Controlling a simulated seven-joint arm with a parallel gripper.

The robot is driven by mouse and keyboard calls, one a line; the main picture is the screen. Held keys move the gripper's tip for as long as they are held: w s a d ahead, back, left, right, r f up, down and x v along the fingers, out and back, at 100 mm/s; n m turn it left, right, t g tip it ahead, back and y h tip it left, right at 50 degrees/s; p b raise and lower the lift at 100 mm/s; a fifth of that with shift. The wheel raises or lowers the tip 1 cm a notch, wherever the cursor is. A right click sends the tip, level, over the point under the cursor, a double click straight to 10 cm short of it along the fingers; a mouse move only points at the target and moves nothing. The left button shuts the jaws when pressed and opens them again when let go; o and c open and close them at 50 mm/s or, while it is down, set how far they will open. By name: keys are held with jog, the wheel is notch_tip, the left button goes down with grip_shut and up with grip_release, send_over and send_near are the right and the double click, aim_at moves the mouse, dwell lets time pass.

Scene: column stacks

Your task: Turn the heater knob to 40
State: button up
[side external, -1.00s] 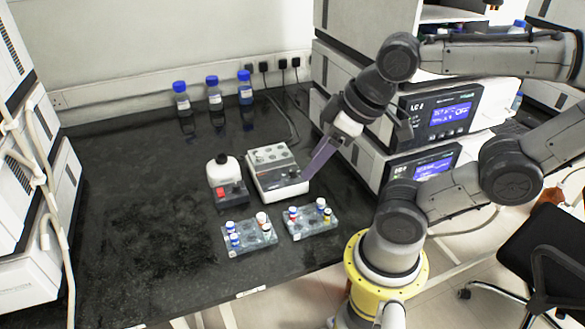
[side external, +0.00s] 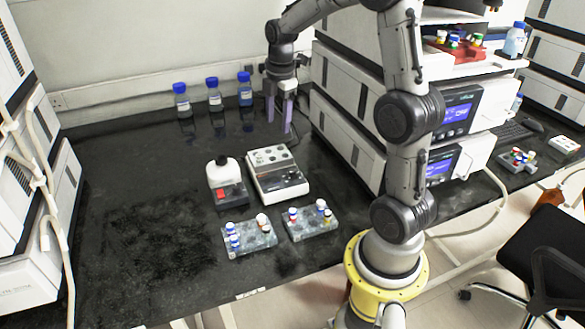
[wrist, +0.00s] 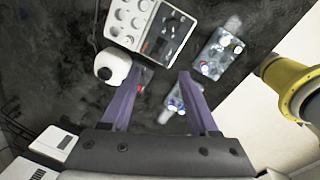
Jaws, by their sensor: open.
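The heater (side external: 278,186) is a white box with several round wells on top and a dark grey front panel. It stands on the black bench and also shows at the top of the wrist view (wrist: 151,45). A small dark knob (side external: 293,175) sits on its panel; its setting is too small to read. My gripper (side external: 279,120) hangs in the air behind the heater, its two purple fingers pointing down and spread apart. It is empty and touches nothing that I can see. In the wrist view the open fingers (wrist: 158,74) frame bare bench and part of a red-switched unit.
Two vial racks (side external: 249,236) (side external: 311,224) are in front. Several blue-capped bottles (side external: 214,93) line the back wall. Stacked instruments (side external: 345,127) rise at the right.

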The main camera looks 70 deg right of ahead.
jog(key=m+g, duration=0.1)
send_over(293, 171)
notch_tip(293, 171, down, 5)
jog(key=shift+y, duration=0.4)
notch_tip(293, 171, down, 14)
jog(key=shift+w+r, duration=0.1)
grip_shut()
